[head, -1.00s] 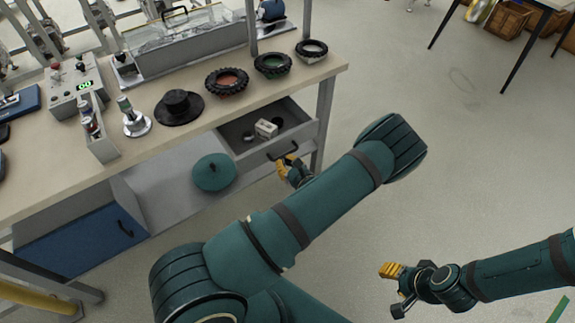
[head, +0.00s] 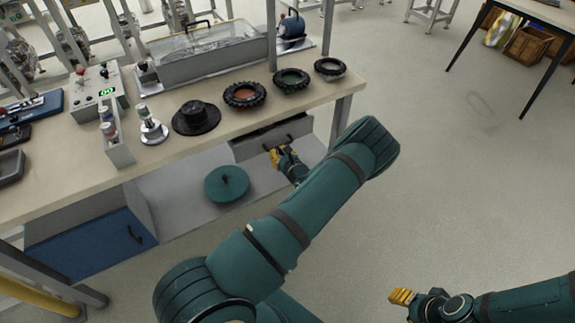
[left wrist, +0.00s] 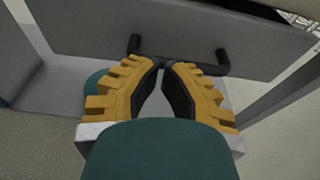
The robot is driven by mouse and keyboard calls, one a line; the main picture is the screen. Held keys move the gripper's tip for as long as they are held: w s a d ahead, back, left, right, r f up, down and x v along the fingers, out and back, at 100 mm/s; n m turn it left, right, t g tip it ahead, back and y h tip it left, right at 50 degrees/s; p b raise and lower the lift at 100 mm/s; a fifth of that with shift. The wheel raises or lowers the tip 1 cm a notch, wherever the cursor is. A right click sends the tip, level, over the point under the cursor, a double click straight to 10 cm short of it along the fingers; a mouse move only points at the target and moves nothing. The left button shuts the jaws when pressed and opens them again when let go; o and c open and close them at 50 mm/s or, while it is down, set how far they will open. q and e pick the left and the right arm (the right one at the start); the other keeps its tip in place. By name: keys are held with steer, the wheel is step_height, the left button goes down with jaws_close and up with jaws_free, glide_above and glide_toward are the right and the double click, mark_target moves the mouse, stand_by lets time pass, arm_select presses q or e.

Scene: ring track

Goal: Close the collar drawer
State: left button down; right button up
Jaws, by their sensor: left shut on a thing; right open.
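The collar drawer (head: 264,146) is a grey drawer under the right end of the workbench, with a black bar handle. In the head view only a thin dark gap shows above its front, and its contents are mostly hidden. In the left wrist view the drawer front (left wrist: 100,32) and its handle (left wrist: 222,60) fill the upper part. My left gripper (head: 275,155) is at the handle, and its yellow fingers (left wrist: 165,66) are shut on the bar's middle. My right gripper (head: 402,299) is open and empty, low over the floor at the right.
The bench top (head: 75,178) carries a black hat-shaped part (head: 196,118), several ribbed rings, and a control box (head: 99,90). A green lidded disc (head: 227,184) lies on the lower shelf. A blue drawer (head: 90,248) is at lower left.

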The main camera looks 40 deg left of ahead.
mark_target(273, 146)
arm_select(q)
steer(key=x, duration=0.3)
steer(key=shift+w+a+r, duration=0.15)
steer(key=shift+a+r, duration=0.15)
steer(key=shift+a, duration=0.1)
steer(key=shift+r, duration=0.1)
arm_select(e)
steer(key=shift+d+f, duration=0.1)
steer(key=shift+f, duration=0.1)
arm_select(q)
steer(key=shift+w+a+r, duration=0.1)
